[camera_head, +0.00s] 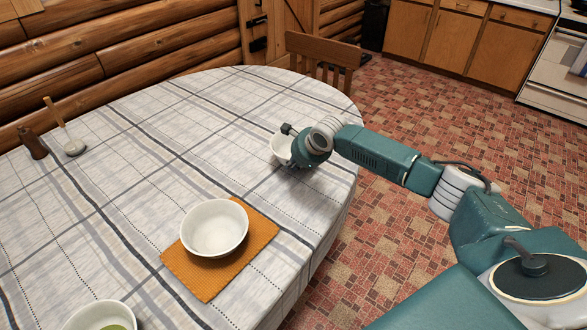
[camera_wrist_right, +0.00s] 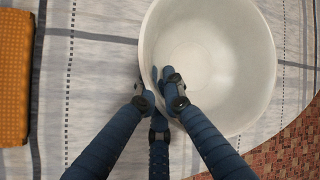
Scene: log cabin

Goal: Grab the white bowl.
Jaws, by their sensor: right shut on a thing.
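A white bowl (camera_head: 281,149) stands near the right edge of the table in the head view, partly hidden behind my right gripper (camera_head: 303,157). In the right wrist view the same bowl (camera_wrist_right: 225,55) shows from above and looks empty. My right gripper (camera_wrist_right: 161,92) is shut on its rim, with fingers on both sides of the wall. Another white bowl (camera_head: 214,228), also empty, sits on an orange mat (camera_head: 196,283) nearer to me. My left gripper is not in view.
The table has a checked cloth (camera_head: 130,180). A third white bowl (camera_head: 85,314) with something green inside is at the bottom left. A pepper mill (camera_head: 33,143) and a white-headed tool (camera_head: 75,147) stand at the far left. A wooden chair (camera_head: 320,55) is behind the table.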

